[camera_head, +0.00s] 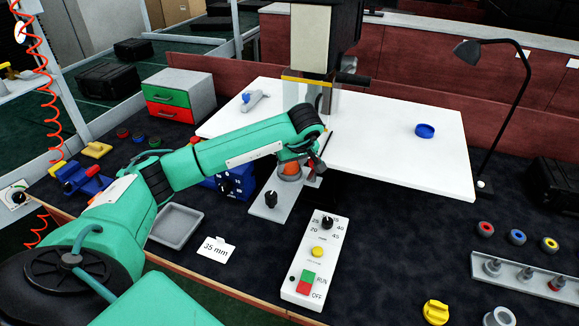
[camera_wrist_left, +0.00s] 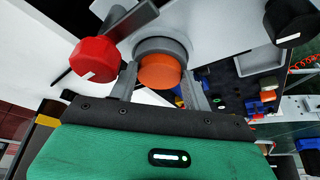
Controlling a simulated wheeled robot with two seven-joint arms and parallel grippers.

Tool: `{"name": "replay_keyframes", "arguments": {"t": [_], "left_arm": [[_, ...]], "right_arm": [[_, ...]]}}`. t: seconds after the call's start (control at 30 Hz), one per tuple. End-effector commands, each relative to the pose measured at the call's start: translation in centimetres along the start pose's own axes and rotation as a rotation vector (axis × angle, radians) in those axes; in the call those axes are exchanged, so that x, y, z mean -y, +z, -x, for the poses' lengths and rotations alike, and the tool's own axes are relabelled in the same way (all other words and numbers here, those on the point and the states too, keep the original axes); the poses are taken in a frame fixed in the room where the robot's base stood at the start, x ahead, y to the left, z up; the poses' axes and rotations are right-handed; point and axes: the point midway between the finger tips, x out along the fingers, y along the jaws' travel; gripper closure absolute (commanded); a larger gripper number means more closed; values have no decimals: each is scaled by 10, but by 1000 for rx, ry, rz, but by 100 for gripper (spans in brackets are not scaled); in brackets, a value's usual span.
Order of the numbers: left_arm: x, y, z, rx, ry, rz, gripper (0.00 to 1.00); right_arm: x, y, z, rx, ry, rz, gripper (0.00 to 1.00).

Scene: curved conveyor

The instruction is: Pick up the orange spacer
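The orange spacer (camera_head: 290,169) is a short round piece at the foot of the grey press in the head view, partly covered by my left gripper (camera_head: 298,158). In the left wrist view the orange spacer (camera_wrist_left: 160,72) sits against a round grey holder (camera_wrist_left: 160,46). The two grey fingers of my left gripper (camera_wrist_left: 161,82) stand on either side of it, with a narrow gap showing at each side. They look open, and contact is not visible. My right gripper is not in view.
A red knob (camera_wrist_left: 95,59) is close beside the left finger in the wrist view. A control box (camera_head: 316,262), a "35 mm" card (camera_head: 216,249) and a grey tray (camera_head: 176,226) lie nearby. A white board (camera_head: 400,150) with a blue ring (camera_head: 425,131) stands behind.

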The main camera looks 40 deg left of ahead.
Motion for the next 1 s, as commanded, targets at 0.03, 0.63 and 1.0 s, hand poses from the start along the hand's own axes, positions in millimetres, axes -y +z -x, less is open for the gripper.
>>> {"name": "replay_keyframes", "arguments": {"t": [0.03, 0.63, 1.0], "left_arm": [[0, 0, 0, 0, 0, 0, 74], [0, -11, 23, -3, 3, 3, 74], [-1, -45, 107, -4, 5, 3, 74]], "right_arm": [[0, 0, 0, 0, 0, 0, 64], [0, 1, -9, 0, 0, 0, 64], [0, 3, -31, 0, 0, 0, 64]]}}
